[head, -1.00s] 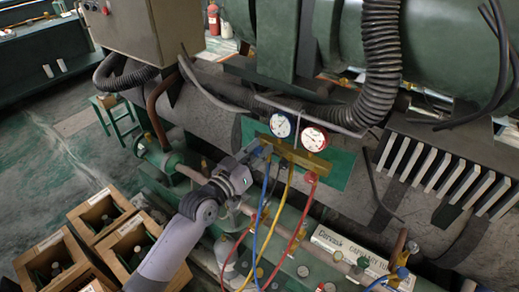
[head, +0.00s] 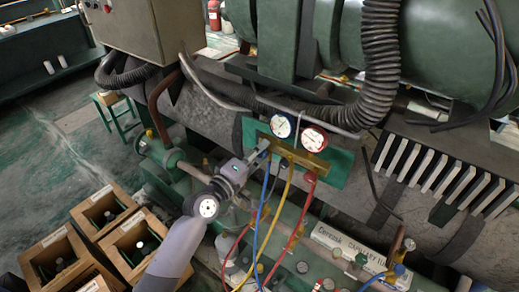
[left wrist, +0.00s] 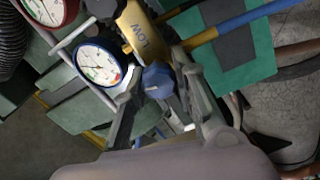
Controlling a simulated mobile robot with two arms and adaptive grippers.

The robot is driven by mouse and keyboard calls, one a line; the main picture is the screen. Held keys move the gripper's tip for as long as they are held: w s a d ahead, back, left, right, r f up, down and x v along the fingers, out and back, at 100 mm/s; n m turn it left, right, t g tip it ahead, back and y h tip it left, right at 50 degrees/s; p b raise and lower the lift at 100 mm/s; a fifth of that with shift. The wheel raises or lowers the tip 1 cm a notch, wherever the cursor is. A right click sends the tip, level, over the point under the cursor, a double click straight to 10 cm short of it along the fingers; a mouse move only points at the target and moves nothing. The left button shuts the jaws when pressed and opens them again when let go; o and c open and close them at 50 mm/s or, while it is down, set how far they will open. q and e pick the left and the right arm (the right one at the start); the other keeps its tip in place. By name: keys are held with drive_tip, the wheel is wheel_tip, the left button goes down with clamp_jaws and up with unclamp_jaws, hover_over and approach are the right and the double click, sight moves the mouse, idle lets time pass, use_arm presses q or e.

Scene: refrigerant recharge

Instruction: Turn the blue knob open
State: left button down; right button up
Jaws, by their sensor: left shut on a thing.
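The blue knob (left wrist: 157,80) sits on the side of the brass gauge manifold (left wrist: 142,30), beside the "LOW" label, in the left wrist view. My left gripper (left wrist: 160,92) has its fingers on both sides of the knob and is shut on it. In the head view my left gripper (head: 261,153) reaches the left end of the manifold (head: 298,158) and largely hides the knob. A blue-rimmed gauge (head: 281,126) and a red-rimmed gauge (head: 314,139) stand above the manifold. My right gripper is not in view.
A blue hose (head: 265,205), a yellow hose (head: 275,225) and a red hose (head: 303,212) hang below the manifold, close to my left gripper. A green plate (head: 340,168) lies behind. Wooden crates (head: 75,208) stand at lower left. A black corrugated hose (head: 380,60) runs above.

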use_arm(q)
drive_tip(key=n+p, duration=0.1)
drive_tip(key=n, duration=0.4)
drive_tip(key=shift+f+n, duration=0.1)
drive_tip(key=shift+n, duration=0.3)
idle(0.4)
drive_tip(key=c, duration=1.3)
unclamp_jaws()
drive_tip(key=v, duration=1.2)
